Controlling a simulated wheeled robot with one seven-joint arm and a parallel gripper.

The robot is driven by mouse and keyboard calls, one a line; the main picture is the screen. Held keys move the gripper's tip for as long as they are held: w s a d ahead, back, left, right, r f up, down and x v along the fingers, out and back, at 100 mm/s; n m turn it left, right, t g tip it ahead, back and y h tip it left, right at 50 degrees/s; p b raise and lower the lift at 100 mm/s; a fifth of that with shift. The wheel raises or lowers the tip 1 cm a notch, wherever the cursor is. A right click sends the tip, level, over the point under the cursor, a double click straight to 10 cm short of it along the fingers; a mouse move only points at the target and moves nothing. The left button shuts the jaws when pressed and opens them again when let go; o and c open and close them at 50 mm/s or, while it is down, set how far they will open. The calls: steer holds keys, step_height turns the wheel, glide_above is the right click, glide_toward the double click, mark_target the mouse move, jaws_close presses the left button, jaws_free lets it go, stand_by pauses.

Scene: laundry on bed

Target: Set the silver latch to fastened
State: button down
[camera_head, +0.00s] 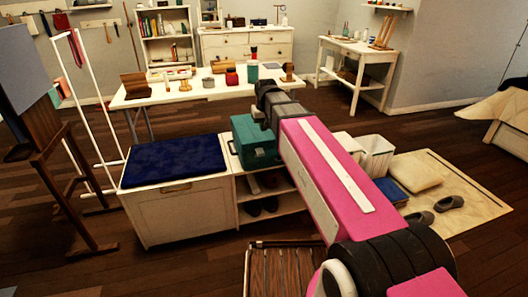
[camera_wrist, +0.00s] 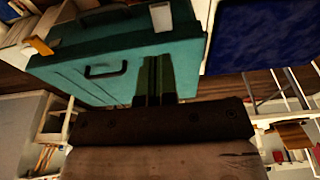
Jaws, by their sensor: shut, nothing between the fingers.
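A teal case (camera_head: 250,150) stands on the white shelf unit, partly hidden behind my arm. In the wrist view the teal case (camera_wrist: 110,62) shows a dark handle (camera_wrist: 105,71) and two latches. The silver latch (camera_wrist: 161,16) is a pale plate near the picture's top, by the case's edge. Whether it is fastened I cannot tell. An orange-gold latch (camera_wrist: 38,46) sits at the far left and looks tilted outward. My gripper (camera_wrist: 157,62) is shut and empty. Its fingertips overlap the case below the silver latch in the picture, apart from that latch.
A white bench with a dark blue cushion (camera_head: 175,162) stands left of the case; the cushion also shows in the wrist view (camera_wrist: 260,35). A white table (camera_head: 150,98) with several items stands behind. Books (camera_head: 375,145) and a slatted wooden seat (camera_head: 272,272) are nearby.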

mark_target(263, 154)
steer(key=shift+f, duration=0.1)
steer(key=f, duration=0.4)
steer(key=w+f, duration=0.1)
steer(key=f, duration=0.4)
steer(key=w+f, duration=0.1)
steer(key=f, duration=0.3)
steer(key=shift+w+a+f, duration=0.25)
steer(key=shift+a+f, duration=0.05)
steer(key=shift+a, duration=0.05)
steer(key=shift+s+f+t, duration=0.2)
steer(key=shift+f+t, duration=0.05)
steer(key=shift+t, duration=0.15)
steer(key=shift+s+d+f+t+y, duration=0.1)
steer(key=shift+s+f+t+y, duration=0.15)
steer(key=shift+t, duration=0.2)
steer(key=shift+s+d+f+t+y, duration=0.1)
steer(key=shift+f+t+y, duration=0.05)
steer(key=shift+f+t, duration=0.25)
steer(key=f+t, duration=0.1)
steer(key=t, duration=0.1)
steer(key=f+t+y, duration=0.1)
steer(key=f+t, duration=0.1)
steer(key=w+f+t, duration=0.1)
steer(key=f+t, duration=0.1)
steer(key=shift+a+y, duration=0.15)
steer(key=shift+y, duration=0.25)
steer(key=shift+r, duration=0.25)
